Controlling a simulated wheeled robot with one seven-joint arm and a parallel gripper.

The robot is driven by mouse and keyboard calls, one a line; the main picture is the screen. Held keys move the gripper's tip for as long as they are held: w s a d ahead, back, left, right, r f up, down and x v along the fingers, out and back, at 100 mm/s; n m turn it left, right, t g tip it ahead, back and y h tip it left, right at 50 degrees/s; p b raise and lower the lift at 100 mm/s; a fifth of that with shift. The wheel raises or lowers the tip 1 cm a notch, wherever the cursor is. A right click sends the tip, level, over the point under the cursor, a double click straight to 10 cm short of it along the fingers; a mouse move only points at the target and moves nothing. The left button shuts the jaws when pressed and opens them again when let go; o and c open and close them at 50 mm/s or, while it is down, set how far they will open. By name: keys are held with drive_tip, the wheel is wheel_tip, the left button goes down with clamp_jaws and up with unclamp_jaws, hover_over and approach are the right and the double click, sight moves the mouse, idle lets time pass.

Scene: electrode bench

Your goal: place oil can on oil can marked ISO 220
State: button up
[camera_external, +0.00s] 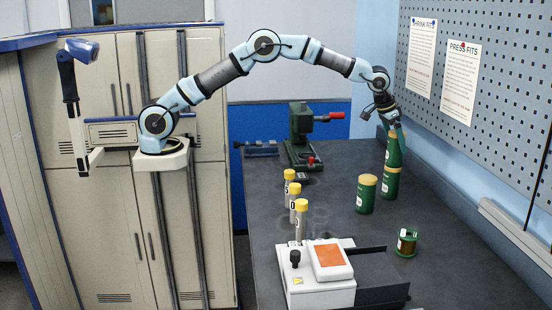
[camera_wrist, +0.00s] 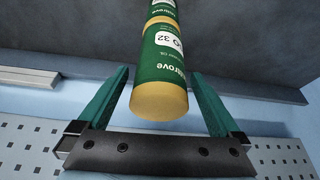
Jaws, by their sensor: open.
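Two green oil cans with tan lids stand stacked at the bench's right side. The upper can (camera_external: 393,152) is under my gripper (camera_external: 393,124); the lower can (camera_external: 390,184) is directly beneath it. In the wrist view the upper can (camera_wrist: 160,62) has a white label reading 32, and part of the lower can (camera_wrist: 150,5) shows beyond it. My gripper (camera_wrist: 160,76) is open, with one finger on each side of the upper can. A separate oil can (camera_external: 366,195) stands upright just left of the stack. The markings on it and on the lower can are not readable.
A green-banded copper spool (camera_external: 407,243) stands in front of the cans. Three yellow-capped cylinders (camera_external: 291,195) stand to the left, behind a white device (camera_external: 315,286). A green press (camera_external: 302,135) is at the back. The pegboard wall (camera_external: 480,95) is close on the right.

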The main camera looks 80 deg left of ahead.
drive_tip(key=b+v, duration=0.3)
drive_tip(key=v, duration=0.9)
drive_tip(key=s+a+f+g, duration=0.1)
drive_tip(key=s+f, duration=0.4)
drive_tip(key=s, duration=0.9)
drive_tip(key=s+a+f+m+g, duration=0.1)
drive_tip(key=s+f, duration=0.5)
drive_tip(key=s, duration=0.8)
drive_tip(key=s+a+f+m, duration=0.1)
drive_tip(key=s+a+f, duration=0.2)
drive_tip(key=s, duration=1.1)
wheel_tip(320, 180, down, 3)
drive_tip(key=shift+s+r+g+h, duration=0.1)
drive_tip(key=shift+s+g+h, duration=0.05)
drive_tip(key=shift+g+h, duration=0.2)
